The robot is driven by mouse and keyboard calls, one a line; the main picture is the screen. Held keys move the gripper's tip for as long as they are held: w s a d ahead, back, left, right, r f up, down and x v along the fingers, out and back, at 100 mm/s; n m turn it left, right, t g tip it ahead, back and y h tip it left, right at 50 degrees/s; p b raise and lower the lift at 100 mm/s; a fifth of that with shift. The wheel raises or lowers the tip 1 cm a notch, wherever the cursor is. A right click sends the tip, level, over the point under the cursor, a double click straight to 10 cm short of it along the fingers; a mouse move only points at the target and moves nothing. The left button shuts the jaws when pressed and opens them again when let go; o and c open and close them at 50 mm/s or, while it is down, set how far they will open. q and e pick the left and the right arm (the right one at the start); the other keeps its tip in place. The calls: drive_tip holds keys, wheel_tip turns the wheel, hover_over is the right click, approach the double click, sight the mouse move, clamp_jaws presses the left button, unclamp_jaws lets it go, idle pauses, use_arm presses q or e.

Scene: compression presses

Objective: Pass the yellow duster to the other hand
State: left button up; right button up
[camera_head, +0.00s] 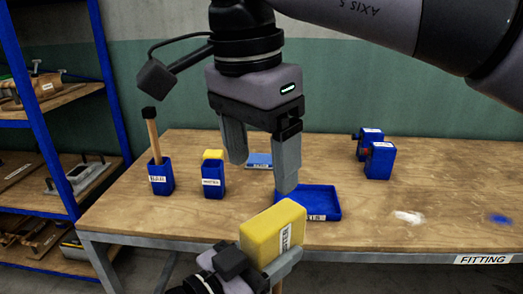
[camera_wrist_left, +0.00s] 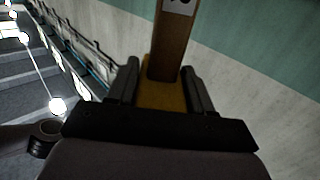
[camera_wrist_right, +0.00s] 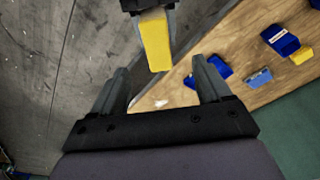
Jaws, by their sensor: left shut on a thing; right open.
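The yellow duster (camera_head: 273,234) is a block with a white label, raised in front of the table's front edge. My left gripper (camera_head: 268,262) is shut on its lower end. In the left wrist view the duster (camera_wrist_left: 161,96) shows shaded between the fingers. My right gripper (camera_head: 262,174) is open and empty, above the duster and pointing down. In the right wrist view the duster (camera_wrist_right: 156,42) appears beyond and between the open fingertips, apart from them. My left gripper (camera_wrist_right: 147,6) shows at the top there, mostly cut off.
The wooden table (camera_head: 330,155) carries a blue tray (camera_head: 335,202), a blue holder with a wooden-handled tool (camera_head: 160,176), another blue holder (camera_head: 213,178) with something yellow, and blue boxes (camera_head: 380,160). A blue-framed shelf (camera_head: 38,105) stands left. The table's right front is mostly clear.

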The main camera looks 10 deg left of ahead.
sight(270, 217)
drive_tip(key=shift+w+d+f, duration=0.15)
drive_tip(key=shift+d+f, duration=0.1)
drive_tip(key=shift+f, duration=0.2)
drive_tip(key=f, duration=0.3)
drive_tip(key=w+f, duration=0.1)
drive_tip(key=f, duration=0.3)
drive_tip(key=d+f, duration=0.1)
drive_tip(key=f, duration=0.2)
drive_tip(key=shift+w+f, duration=0.15)
drive_tip(key=shift+f, duration=0.2)
drive_tip(key=c, duration=1.1)
use_arm(q)
drive_tip(key=o, duration=1.2)
use_arm(e)
drive_tip(key=shift+c, duration=0.2)
use_arm(q)
drive_tip(key=shift+o, duration=0.2)
